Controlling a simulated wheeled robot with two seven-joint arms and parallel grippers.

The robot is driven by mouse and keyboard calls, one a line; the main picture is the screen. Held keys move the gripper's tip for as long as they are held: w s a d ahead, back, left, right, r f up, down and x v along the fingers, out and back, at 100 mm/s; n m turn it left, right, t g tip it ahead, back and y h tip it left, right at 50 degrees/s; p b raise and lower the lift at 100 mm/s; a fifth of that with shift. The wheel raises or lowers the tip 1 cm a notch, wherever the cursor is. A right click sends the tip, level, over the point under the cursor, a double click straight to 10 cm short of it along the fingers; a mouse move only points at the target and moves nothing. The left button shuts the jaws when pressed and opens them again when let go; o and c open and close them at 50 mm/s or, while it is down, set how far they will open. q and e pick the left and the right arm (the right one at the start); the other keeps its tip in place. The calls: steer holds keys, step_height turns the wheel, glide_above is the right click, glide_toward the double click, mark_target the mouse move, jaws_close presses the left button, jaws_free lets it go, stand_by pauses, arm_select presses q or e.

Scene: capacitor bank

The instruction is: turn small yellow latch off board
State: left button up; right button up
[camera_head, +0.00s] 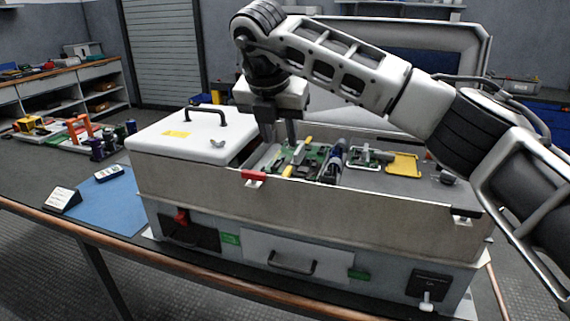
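A green circuit board (315,157) sits in the open bay in the top of a large grey metal cabinet (320,220). Two small yellow pieces that look like latches show at the board: one at its far edge (308,141) and one at its near left edge (287,171). My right gripper (279,134) points down over the far left part of the board, left of the far yellow latch. Its two fingers stand apart with nothing seen between them. Whether a fingertip touches the board or a latch is unclear. My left gripper is not in view.
A white cover with a black handle (205,117) closes the cabinet's left part. A red clip (254,175) sits at the bay's near wall. Dark cylinders (335,160) and a yellow plate (403,164) lie to the right. A blue mat (110,205) lies left on the table.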

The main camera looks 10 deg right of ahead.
mark_target(286, 172)
steer(key=p+x, duration=0.1)
steer(key=x, duration=0.8)
steer(key=shift+f, duration=0.4)
steer(key=shift+c, duration=0.3)
jaws_close()
